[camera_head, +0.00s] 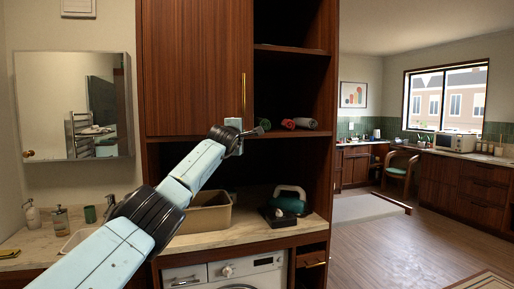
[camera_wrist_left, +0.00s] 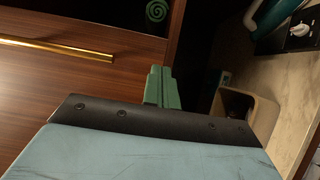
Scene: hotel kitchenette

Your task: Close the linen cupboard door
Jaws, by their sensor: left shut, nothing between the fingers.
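The linen cupboard door (camera_head: 190,68) is a dark reddish-brown wood panel with a tall gold handle (camera_head: 243,95) near its right edge. It covers the upper left of the cupboard, and the shelves to its right are exposed. My left gripper (camera_head: 234,123) is at the door's lower right corner, just below the handle. In the left wrist view its green fingers (camera_wrist_left: 162,86) are together and empty, with the door (camera_wrist_left: 70,80) and handle (camera_wrist_left: 55,48) to their left. Contact with the door cannot be told. My right gripper is out of view.
Rolled towels (camera_head: 304,123) lie on the exposed shelf. Below, a tan bin (camera_head: 205,219) and a teal iron (camera_head: 290,199) stand on the counter (camera_head: 235,240), above a washing machine (camera_head: 247,270). A mirror (camera_head: 72,105) hangs left. Open floor (camera_head: 390,250) lies right.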

